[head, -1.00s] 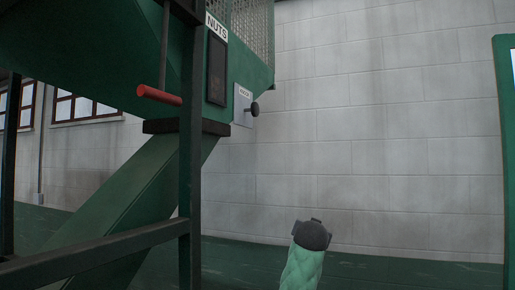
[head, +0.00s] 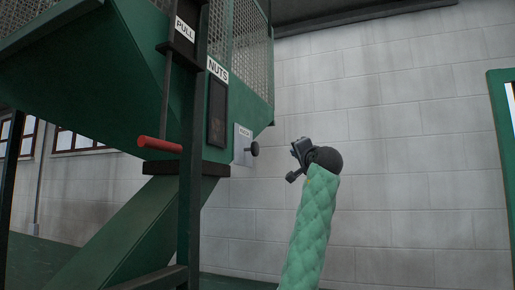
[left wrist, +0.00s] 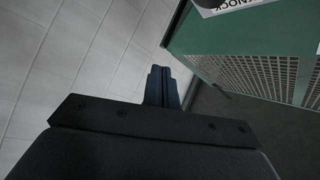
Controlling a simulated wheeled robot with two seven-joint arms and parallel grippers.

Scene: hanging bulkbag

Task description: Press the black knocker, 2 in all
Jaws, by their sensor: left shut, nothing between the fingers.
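The black knocker (head: 254,148) is a round knob standing out from a white label plate (head: 243,145) on the side of the green hopper. In the left wrist view a dark round part of the knocker (left wrist: 207,3) shows at the top edge, beside its white label. My left gripper (head: 292,177) is right of the knocker and slightly lower in the head view, pointing left, with a visible gap between them. In the left wrist view its fingers (left wrist: 161,84) are together with nothing between them. My right gripper is out of view.
The green hopper (head: 110,70) with mesh sides carries a NUTS sign (head: 218,70) and a dark window (head: 217,113). A red handle (head: 160,145) and dark upright posts stand left of the knocker. A pale block wall (head: 420,150) lies behind. A green frame (head: 503,150) is at far right.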

